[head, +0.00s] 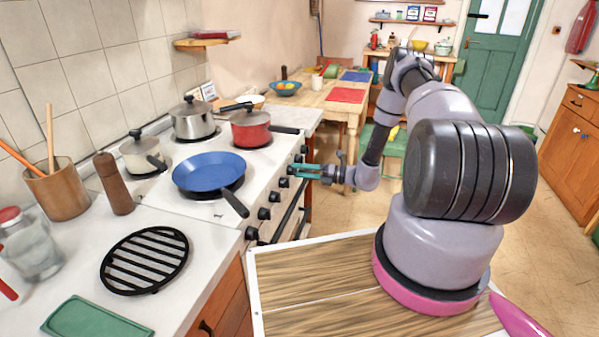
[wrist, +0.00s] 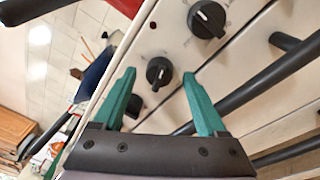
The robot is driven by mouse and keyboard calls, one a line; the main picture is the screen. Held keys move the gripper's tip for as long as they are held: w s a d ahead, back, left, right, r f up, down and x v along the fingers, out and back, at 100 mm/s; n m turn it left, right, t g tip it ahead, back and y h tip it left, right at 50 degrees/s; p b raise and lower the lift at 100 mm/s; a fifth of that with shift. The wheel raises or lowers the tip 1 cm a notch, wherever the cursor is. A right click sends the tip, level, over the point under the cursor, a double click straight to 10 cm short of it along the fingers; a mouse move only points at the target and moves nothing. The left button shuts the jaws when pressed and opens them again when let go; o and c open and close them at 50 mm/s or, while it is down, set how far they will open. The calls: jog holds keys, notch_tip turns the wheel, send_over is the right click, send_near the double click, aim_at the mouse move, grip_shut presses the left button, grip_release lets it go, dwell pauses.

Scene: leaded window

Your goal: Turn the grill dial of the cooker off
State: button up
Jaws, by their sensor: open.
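The white cooker (head: 165,198) stands at centre left, with a row of black dials (head: 264,213) along its front. My gripper (head: 297,171) is at the far part of that row, with its teal fingers open and pointing at the panel. In the wrist view, a black dial (wrist: 159,71) with a pale pointer line lies between the open fingertips (wrist: 158,74); contact cannot be told. Another dial (wrist: 208,19) is at the upper right, its pointer slanted. A third dark dial (wrist: 132,105) is partly hidden by the left finger. I cannot read which dial is the grill's.
A dark handle bar (wrist: 245,92) crosses the cooker front near the right finger. On the hob are a blue frying pan (head: 205,171), a red saucepan (head: 250,128), a steel pot (head: 193,122) and a cream pot (head: 140,155). A wooden table (head: 315,97) stands behind.

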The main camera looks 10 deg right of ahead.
jog(key=shift+w+a, duration=0.1)
jog(key=shift+a, duration=0.1)
jog(key=shift+c, duration=0.3)
grip_shut()
